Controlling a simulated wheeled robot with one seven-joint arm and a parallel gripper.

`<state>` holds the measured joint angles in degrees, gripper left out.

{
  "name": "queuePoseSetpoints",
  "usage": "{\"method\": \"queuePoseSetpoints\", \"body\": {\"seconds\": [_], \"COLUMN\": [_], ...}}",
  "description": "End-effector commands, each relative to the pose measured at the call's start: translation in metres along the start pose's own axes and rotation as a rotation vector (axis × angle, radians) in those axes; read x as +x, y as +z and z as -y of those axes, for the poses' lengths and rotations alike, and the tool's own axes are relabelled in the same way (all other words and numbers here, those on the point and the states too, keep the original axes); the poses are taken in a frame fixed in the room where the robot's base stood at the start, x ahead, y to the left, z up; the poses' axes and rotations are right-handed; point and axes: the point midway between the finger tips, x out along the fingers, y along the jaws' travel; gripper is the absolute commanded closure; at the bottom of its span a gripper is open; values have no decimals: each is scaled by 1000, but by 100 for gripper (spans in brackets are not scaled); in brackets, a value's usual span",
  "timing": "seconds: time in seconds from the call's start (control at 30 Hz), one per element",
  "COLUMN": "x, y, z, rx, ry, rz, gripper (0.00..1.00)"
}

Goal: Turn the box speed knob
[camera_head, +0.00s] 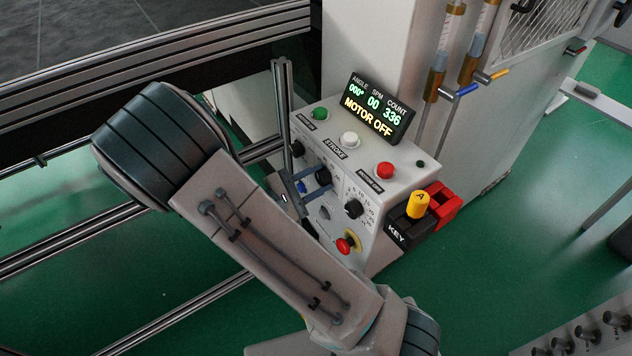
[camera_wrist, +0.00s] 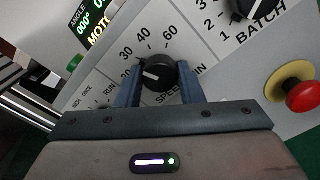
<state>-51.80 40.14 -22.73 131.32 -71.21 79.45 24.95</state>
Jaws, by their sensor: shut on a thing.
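The black speed knob (camera_wrist: 158,74) sits on the box's panel under a dial with numbers such as 30, 40 and 60. Its white mark points left, toward the low end of the scale. My gripper (camera_wrist: 154,86) is shut on the knob, with one blue-grey finger on each side of it. In the head view the speed knob (camera_head: 323,176) shows between the fingers of my gripper (camera_head: 315,180), partly hidden. The grey control box (camera_head: 375,172) has a screen (camera_head: 377,108) reading angle 000°, SPM 00, count 336 and MOTOR OFF.
The batch knob (camera_head: 353,208) is close by on the same panel. A red emergency button (camera_head: 346,245) on yellow sits lower down. A yellow key piece (camera_head: 418,204) stands at the right.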

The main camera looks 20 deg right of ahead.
Motion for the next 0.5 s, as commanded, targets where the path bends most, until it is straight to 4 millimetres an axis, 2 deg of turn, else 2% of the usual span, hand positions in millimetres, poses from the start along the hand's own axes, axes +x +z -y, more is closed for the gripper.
{"method": "queuePoseSetpoints", "body": {"seconds": [0.4,0.43,0.5], "x": [0,0,0], "y": [0,0,0], "z": [0,0,0], "rx": [9,8,8], "ry": [1,1,1], "rz": [0,0,0], "gripper": [89,63,44]}}
